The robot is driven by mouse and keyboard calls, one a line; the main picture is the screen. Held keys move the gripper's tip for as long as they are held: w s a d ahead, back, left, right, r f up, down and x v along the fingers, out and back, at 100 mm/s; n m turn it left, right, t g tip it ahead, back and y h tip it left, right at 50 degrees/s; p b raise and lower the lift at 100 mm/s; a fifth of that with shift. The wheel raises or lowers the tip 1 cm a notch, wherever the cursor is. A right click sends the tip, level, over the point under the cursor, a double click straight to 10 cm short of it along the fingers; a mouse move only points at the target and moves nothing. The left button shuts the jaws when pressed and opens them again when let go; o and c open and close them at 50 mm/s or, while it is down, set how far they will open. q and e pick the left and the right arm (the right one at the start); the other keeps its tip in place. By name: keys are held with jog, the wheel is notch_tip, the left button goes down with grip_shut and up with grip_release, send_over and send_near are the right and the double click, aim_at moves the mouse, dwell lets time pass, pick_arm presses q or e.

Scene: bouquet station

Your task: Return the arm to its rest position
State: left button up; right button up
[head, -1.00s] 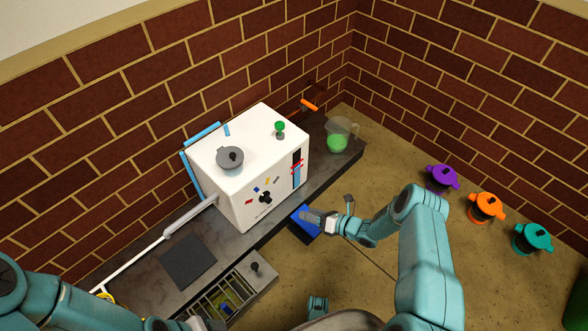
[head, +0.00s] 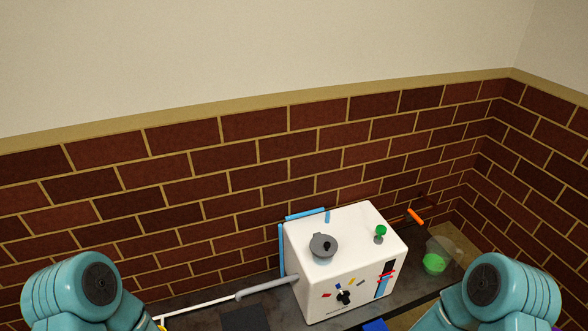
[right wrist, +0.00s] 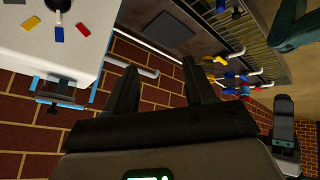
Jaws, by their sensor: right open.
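My right arm (head: 500,290) shows at the lower right of the head view, with its gripper out of that frame. In the right wrist view my right gripper (right wrist: 160,88) is open, with nothing between its two dark fingers. My left arm (head: 85,290) shows at the lower left of the head view; its gripper is not visible there.
A white box (head: 340,260) with a grey lidded knob (head: 323,246) and a green knob (head: 380,232) stands on the dark counter against the brick wall. A clear jug with green contents (head: 434,263) stands to its right.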

jog(key=s+d+f+m+g+h, duration=0.15)
jog(key=s+m+g, duration=0.35)
jog(key=s+m, duration=0.95)
notch_tip(320, 180, up, 24)
jog(key=m+p, duration=0.1)
jog(key=p, duration=2.3)
jog(key=shift+w, duration=0.3)
jog(key=shift+m, duration=0.35)
